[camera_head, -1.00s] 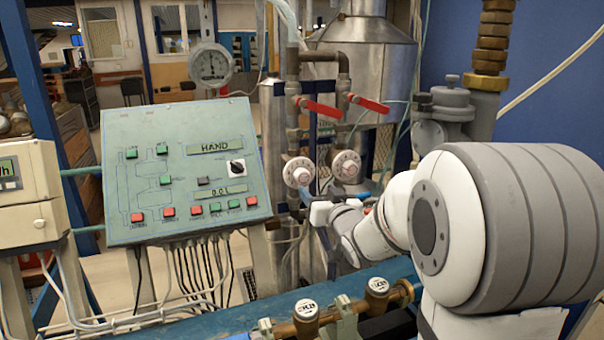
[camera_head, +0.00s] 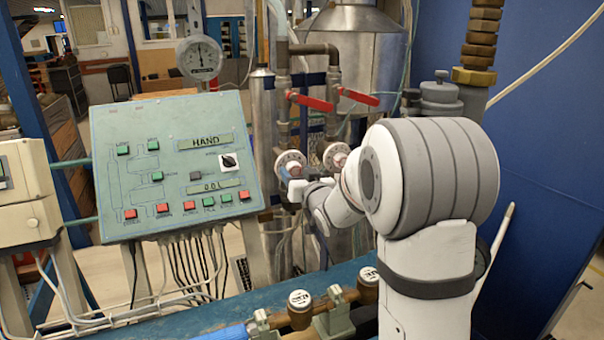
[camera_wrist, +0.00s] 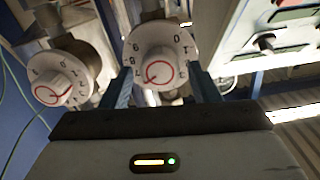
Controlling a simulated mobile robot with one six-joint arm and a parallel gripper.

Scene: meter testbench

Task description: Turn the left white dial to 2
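The left white dial (camera_head: 290,161) is on a vertical pipe right of the green panel in the head view. In the wrist view, which appears upside down, this dial (camera_wrist: 158,58) is near top centre, with a red ring on its knob and dark marks around its rim. My gripper (camera_wrist: 160,74) is open, its two blue fingers flanking the lower part of the dial, with the knob between them in the picture. Contact cannot be told. In the head view my gripper (camera_head: 292,184) is just below the dial, partly hiding it. Which mark is selected is unclear.
A second white dial (camera_head: 336,156) is close on the right, also at left in the wrist view (camera_wrist: 60,82). Red lever handles (camera_head: 310,102) stick out above. The green control panel (camera_head: 180,165) stands left. Brass pipework (camera_head: 330,305) runs below.

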